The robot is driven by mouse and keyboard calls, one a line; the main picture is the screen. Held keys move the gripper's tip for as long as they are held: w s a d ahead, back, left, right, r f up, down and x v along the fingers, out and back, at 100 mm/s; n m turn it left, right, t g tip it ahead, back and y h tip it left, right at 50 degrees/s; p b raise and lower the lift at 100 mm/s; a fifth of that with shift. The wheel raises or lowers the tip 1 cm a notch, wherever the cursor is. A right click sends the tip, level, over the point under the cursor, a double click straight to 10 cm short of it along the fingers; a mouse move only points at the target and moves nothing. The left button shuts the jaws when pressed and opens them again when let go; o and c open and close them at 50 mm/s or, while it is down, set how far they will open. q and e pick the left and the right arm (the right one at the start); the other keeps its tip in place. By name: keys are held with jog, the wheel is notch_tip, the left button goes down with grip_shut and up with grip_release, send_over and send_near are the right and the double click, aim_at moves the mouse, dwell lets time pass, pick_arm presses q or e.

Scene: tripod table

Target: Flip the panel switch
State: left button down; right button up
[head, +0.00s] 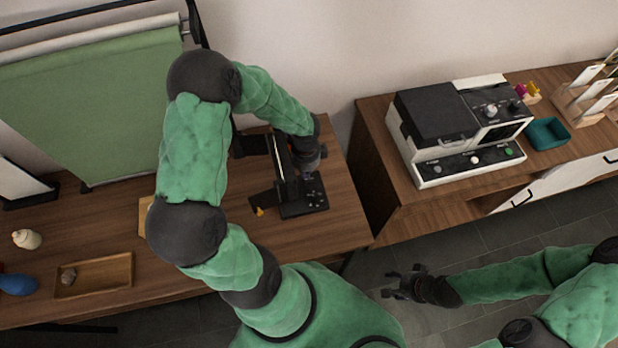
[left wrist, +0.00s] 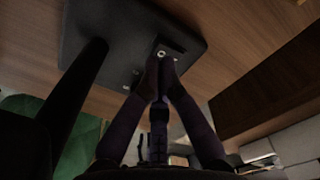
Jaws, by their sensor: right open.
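A black device with a flat base (head: 314,203) stands on the wooden table in the head view, with an upright post beside my left arm's end. In the left wrist view its dark plate (left wrist: 115,30) fills the upper left, with a small raised switch block (left wrist: 175,46) bearing a pale round spot. My left gripper (left wrist: 160,68) has its fingertips together just below this block; I cannot tell whether they touch it. In the head view the left gripper is mostly hidden by its wrist. My right gripper (head: 392,283) is open and empty above the floor, away from the table.
A wooden tray (head: 120,284), a shell (head: 26,239) and a blue object (head: 18,285) lie at the left. A white and black machine (head: 420,170) and a teal tray (head: 560,143) stand on the right cabinet.

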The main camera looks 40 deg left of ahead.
pick_arm(q)
jog(key=shift+f+b, duration=0.85)
jog(key=shift+f, duration=0.3)
dwell(0.9)
jog(key=shift+r, duration=0.1)
jog(key=shift+r+p, duration=3.1)
jog(key=shift+r, duration=0.4)
jog(key=shift+d+f, duration=0.1)
